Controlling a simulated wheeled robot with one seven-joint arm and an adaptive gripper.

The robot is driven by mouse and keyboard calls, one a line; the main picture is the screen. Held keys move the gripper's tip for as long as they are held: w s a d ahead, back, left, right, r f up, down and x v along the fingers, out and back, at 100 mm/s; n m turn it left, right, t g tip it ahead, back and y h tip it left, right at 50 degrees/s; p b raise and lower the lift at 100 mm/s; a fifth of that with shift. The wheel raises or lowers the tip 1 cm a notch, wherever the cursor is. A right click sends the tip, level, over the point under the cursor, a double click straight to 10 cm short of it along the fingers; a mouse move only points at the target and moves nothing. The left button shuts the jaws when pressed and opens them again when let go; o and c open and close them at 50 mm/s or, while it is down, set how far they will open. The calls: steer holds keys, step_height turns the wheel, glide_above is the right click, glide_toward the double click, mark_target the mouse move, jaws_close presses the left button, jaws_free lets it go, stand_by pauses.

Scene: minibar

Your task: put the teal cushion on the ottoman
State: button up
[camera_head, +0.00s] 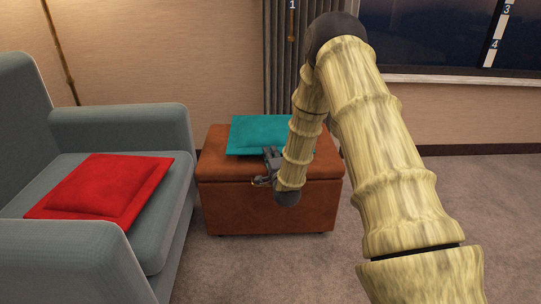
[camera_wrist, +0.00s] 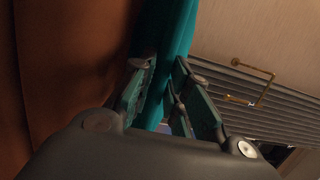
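The teal cushion (camera_head: 262,134) lies roughly flat on top of the red-brown ottoman (camera_head: 225,208). My gripper (camera_head: 272,160) is at the cushion's front edge, just above the ottoman's front, and is partly covered by my own arm. In the wrist view, the cushion (camera_wrist: 176,35) runs as a teal band between the two fingers of my gripper (camera_wrist: 163,68), with the ottoman's side (camera_wrist: 60,60) to the left. The fingers stand on either side of the cushion's edge; whether they press on it is unclear.
A grey armchair (camera_head: 95,127) stands close to the ottoman's left, with a red cushion (camera_head: 100,187) on its seat. A grey curtain (camera_head: 278,60) and the wall are behind. Carpet (camera_head: 345,270) is open in front and to the right.

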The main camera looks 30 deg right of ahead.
steer(key=shift+o, duration=0.8)
steer(key=shift+r, duration=0.2)
steer(key=p+v, duration=0.4)
steer(key=v, duration=0.8)
steer(key=s+a+f+n+g+y, duration=0.35)
steer(key=s+a+f+n, duration=0.35)
steer(key=f, duration=0.3)
steer(key=s+a+f+n+g+y, duration=0.2)
steer(key=s+a+f+n+g, duration=0.25)
steer(key=s+a+f, duration=0.4)
steer(key=s+a+f+n+g, duration=0.3)
steer(key=s, duration=0.5)
steer(key=s+a+f+n+g, duration=0.3)
steer(key=s+f, duration=0.1)
steer(key=s, duration=0.4)
steer(key=s+a+f+n+g, duration=0.3)
steer(key=s+n, duration=0.1)
steer(key=s, duration=0.5)
steer(key=shift+a+f+y, duration=0.25)
steer(key=shift+f+y, duration=0.05)
steer(key=shift+y, duration=0.15)
